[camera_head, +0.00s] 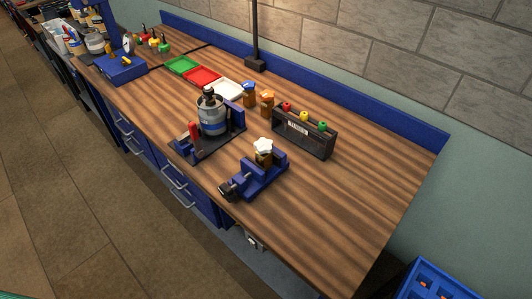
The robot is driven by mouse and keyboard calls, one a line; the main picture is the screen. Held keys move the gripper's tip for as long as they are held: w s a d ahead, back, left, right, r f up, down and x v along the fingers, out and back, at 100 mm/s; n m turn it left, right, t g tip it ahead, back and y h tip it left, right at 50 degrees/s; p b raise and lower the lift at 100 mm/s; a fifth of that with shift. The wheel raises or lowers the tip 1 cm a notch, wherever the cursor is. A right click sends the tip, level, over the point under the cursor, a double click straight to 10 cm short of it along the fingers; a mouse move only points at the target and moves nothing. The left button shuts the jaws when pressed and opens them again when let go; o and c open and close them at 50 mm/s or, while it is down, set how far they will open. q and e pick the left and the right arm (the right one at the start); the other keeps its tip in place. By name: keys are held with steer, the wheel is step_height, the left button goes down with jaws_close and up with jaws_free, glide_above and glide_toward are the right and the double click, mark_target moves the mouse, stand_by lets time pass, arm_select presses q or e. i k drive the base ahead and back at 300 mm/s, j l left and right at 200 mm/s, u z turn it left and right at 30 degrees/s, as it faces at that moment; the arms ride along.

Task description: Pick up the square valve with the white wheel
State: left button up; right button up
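The valve with the white wheel (263,146) stands upright in a blue vise (268,181) near the front edge of the wooden bench. Its brownish square body (263,158) shows below the wheel, and the lower part is hidden by the vise jaws. Two similar valves stand on the bench behind it, one with a blue wheel (249,88) and one with an orange wheel (267,97). Neither of my grippers is in view.
A dark box with red, yellow and green knobs (303,136) stands right of the valve. A fixture with a metal canister (211,115) and red handle stands left. Green, red and white trays (225,90) lie behind. The bench's right end (370,200) is clear.

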mark_target(264, 158)
steer(key=z, duration=0.25)
steer(key=j+z, duration=0.45)
steer(key=i+j+z, duration=0.1)
steer(key=j+z, duration=0.25)
steer(key=z, duration=0.15)
steer(key=j+z, duration=0.45)
steer(key=k+l, duration=0.05)
